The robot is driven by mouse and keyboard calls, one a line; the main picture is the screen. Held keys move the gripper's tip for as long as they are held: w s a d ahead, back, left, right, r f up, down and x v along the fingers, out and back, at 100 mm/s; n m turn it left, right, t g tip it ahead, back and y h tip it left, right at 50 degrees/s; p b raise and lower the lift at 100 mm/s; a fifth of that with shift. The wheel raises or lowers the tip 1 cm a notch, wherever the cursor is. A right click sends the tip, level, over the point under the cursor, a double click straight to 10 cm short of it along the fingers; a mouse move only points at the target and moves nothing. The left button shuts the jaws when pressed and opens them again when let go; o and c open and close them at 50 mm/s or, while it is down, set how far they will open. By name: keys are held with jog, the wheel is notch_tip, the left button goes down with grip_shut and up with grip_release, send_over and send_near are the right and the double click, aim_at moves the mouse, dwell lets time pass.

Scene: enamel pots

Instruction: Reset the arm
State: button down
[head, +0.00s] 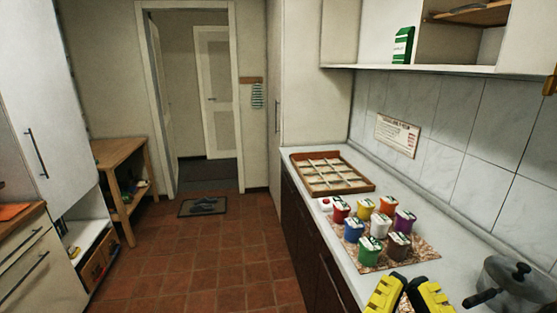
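My gripper (406,282) shows at the bottom right, over the front of the worktop (352,264). Only two yellow and black finger parts are in view, and their lower ends are cut off by the frame. Their upper ends lie close together, and I cannot tell the gap between the tips. No held object shows. Several lidded pots stand upright on a speckled mat (425,253) beyond it, including a green pot (369,256), a brown pot (398,247), a blue pot (354,231) and a purple pot (405,221).
A wooden tray with dividers (369,186) lies farther back on the worktop. A grey lidded pan (517,283), its handle pointing left, stands right of my gripper. A shelf (420,69) overhangs the worktop along the tiled wall. The tiled floor (215,262) to the left is open.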

jog(key=w+a+n+y+p, duration=0.1)
jog(key=a+n+y+p, duration=0.1)
jog(key=a+y, duration=0.35)
notch_tip(320, 180, up, 36)
jog(key=d+p, duration=0.1)
jog(key=p, duration=3.5)
jog(key=shift+w, duration=0.15)
jog(key=shift+r, duration=0.1)
